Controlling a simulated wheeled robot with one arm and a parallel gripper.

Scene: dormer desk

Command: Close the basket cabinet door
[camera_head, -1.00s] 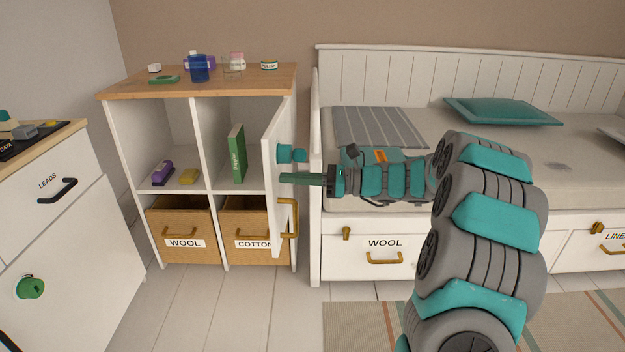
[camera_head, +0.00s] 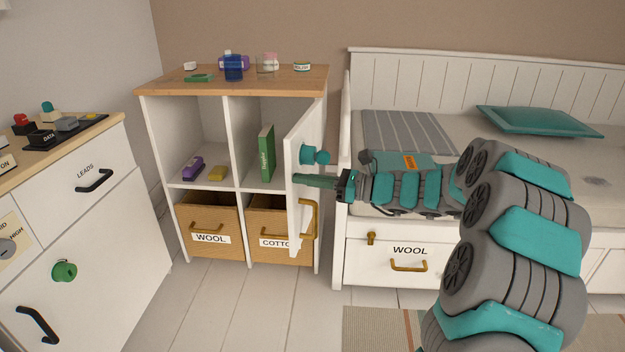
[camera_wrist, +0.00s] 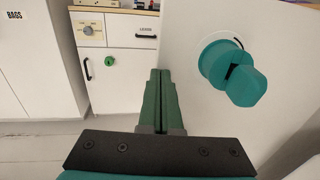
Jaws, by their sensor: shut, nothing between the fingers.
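The basket cabinet (camera_head: 232,84) is a white unit with a wooden top and open compartments. Its white door (camera_head: 305,160) stands open at the right side, swung out toward me. The door carries a teal knob (camera_head: 314,155) and a brass handle (camera_head: 311,219). My gripper (camera_head: 296,180) is shut and empty, its green fingers level with the door just below the knob. In the wrist view, the shut fingers (camera_wrist: 158,100) are left of the door face (camera_wrist: 205,25) and the teal knob (camera_wrist: 232,72). I cannot tell whether they touch the door.
Baskets labelled WOOL (camera_head: 208,215) and COTTON (camera_head: 268,213) sit in the lower compartments. A green book (camera_head: 266,152) stands above. A white drawer unit (camera_head: 95,225) is at left. A daybed (camera_head: 400,235) with drawers stands close at right. Floor in front is clear.

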